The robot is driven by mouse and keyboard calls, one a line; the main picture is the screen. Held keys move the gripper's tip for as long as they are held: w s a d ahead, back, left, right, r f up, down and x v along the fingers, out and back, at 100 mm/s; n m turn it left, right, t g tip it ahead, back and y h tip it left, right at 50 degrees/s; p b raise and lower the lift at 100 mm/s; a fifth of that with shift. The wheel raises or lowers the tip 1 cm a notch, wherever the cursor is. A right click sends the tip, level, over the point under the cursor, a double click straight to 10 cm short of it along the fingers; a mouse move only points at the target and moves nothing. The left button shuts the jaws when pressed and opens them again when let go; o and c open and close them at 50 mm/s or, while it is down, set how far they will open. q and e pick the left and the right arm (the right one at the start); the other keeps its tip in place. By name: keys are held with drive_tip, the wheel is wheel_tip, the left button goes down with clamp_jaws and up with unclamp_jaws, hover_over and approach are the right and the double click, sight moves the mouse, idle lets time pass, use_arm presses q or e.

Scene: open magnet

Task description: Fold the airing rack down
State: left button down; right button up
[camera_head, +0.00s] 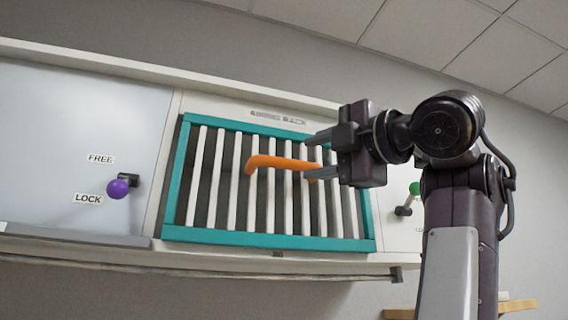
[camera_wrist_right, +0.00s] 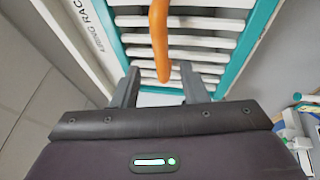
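The airing rack (camera_head: 270,240) is a teal frame with white slats, standing up flat against the wall unit. An orange handle (camera_head: 280,162) sticks out across its middle. My right gripper (camera_head: 311,156) is at the handle's right end, its two fingers apart. In the right wrist view, the orange handle (camera_wrist_right: 159,40) runs down between the open fingers (camera_wrist_right: 159,72), with a gap on each side. I cannot tell how deep it sits between them. The rack's slats (camera_wrist_right: 190,42) show behind it. My left gripper is not in view.
On the left is a pale panel (camera_head: 60,140) with a purple knob (camera_head: 117,189) between FREE and LOCK labels, nearer LOCK. A green knob (camera_head: 414,188) sits right of the rack, partly behind my right arm. A wooden piece (camera_head: 515,305) shows at lower right. The space below the unit looks clear.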

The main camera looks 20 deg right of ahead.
sight(295, 164)
drive_tip(key=p+x, duration=0.3)
drive_tip(key=x, duration=0.1)
drive_tip(key=shift+w+d+r, duration=0.15)
drive_tip(key=shift+d+r, duration=0.05)
drive_tip(key=shift+r, duration=0.05)
drive_tip(key=x, duration=0.1)
drive_tip(key=p+x, duration=0.1)
drive_tip(key=x, duration=0.1)
drive_tip(key=shift+a+f+p, duration=0.1)
drive_tip(key=shift+f+p, duration=0.15)
drive_tip(key=shift+p, duration=0.05)
drive_tip(key=c, duration=0.8)
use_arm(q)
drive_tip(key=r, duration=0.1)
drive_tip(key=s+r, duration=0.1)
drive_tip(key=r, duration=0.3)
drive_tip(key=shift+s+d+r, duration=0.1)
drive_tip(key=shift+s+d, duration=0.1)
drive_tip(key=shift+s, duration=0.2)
use_arm(e)
clamp_jaws()
drive_tip(key=shift+f, duration=0.1)
